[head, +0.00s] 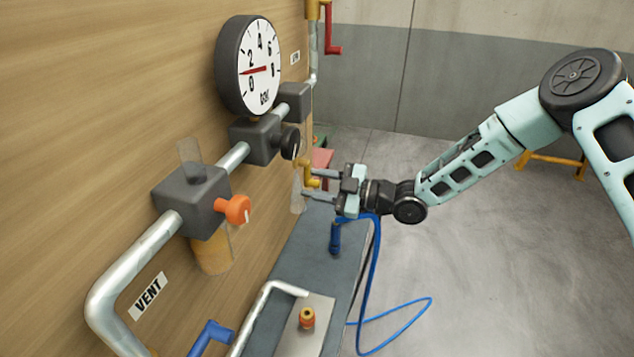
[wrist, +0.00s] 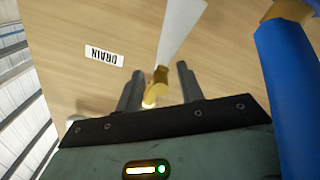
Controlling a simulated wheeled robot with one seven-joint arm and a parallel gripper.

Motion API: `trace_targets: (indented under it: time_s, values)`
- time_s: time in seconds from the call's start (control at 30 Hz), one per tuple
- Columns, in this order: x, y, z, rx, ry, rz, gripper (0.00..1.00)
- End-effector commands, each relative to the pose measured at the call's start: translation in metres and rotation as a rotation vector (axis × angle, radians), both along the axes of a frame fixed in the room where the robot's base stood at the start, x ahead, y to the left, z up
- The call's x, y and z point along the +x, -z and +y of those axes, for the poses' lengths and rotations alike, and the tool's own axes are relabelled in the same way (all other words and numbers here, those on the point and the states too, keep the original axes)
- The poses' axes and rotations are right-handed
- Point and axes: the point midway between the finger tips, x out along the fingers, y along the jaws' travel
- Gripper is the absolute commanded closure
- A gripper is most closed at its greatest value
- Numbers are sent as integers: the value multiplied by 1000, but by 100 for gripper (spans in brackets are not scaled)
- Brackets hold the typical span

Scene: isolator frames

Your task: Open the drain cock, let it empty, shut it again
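The drain cock is a small brass fitting (wrist: 160,76) on the wooden panel, beside an upside-down DRAIN label (wrist: 104,56) in the wrist view. In the head view a yellow-brass piece (head: 308,173), which looks like the same cock, is at my fingertips. My gripper (head: 307,186) reaches left toward the panel. In the wrist view its fingers (wrist: 158,70) are apart, with the brass fitting between them and a gap on each side. Whether a finger touches it I cannot tell. The round gauge (head: 262,65) has its red needle between 0 and 2.
An orange knob (head: 233,209) on a grey block, a black knob (head: 290,143) and a red lever (head: 329,40) stand off the panel. A blue hose (head: 374,270) hangs below my gripper onto the floor. A blue part (wrist: 285,95) is close at right in the wrist view.

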Motion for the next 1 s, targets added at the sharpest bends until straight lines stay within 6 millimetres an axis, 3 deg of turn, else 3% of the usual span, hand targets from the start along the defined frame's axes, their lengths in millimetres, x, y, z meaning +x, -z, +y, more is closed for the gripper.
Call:
trace_targets:
  time_s: [0.13,0.27,1.0]
  values:
    - [0,0,0,0,0,0,65]
    - [0,0,0,0,0,0,99]
    - [-7,1,2,33,-7,93,99]
